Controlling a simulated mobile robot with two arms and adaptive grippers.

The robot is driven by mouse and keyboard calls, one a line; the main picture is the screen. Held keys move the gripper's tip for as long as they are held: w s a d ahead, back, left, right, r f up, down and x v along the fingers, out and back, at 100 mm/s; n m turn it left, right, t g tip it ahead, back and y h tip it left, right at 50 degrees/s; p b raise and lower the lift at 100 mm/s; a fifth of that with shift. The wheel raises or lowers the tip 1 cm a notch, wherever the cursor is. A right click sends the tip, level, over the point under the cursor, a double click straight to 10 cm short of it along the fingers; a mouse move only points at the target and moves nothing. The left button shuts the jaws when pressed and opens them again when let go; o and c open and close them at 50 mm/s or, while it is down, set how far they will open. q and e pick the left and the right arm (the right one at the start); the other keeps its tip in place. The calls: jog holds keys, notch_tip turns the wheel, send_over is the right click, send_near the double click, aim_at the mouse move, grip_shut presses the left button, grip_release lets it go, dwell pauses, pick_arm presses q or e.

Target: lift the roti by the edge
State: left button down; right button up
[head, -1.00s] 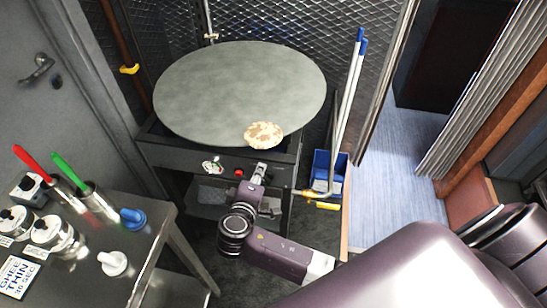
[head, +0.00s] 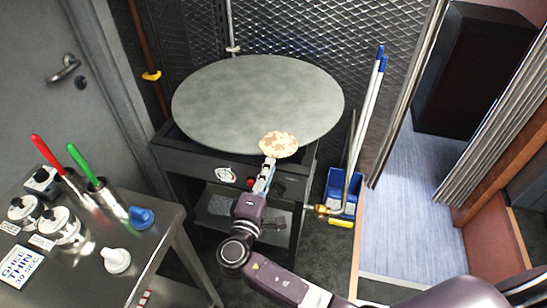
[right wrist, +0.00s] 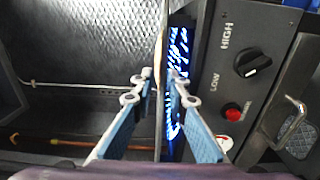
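The roti (head: 279,145), round and pale with brown patches, lies at the front edge of the large round grey griddle (head: 250,95) and juts slightly past its rim. My right gripper (head: 269,163) is at the roti's near edge, reaching up from the front. In the right wrist view its two fingers (right wrist: 161,76) stand apart, with a thin pale strip seen edge-on between them. The strip looks like the roti's edge; I cannot tell whether either finger touches it. My left gripper is not in view.
The griddle's stand has a front panel with a black knob (right wrist: 253,59) and a red button (right wrist: 233,112). A blue bucket (head: 341,192) with long handles stands to the right. A steel table (head: 160,235) with tongs, jars and a sign is at the left.

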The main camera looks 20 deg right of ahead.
aim_at(273, 157)
jog(key=b+x, duration=0.1)
jog(key=x, duration=0.3)
grip_shut()
dwell(0.4)
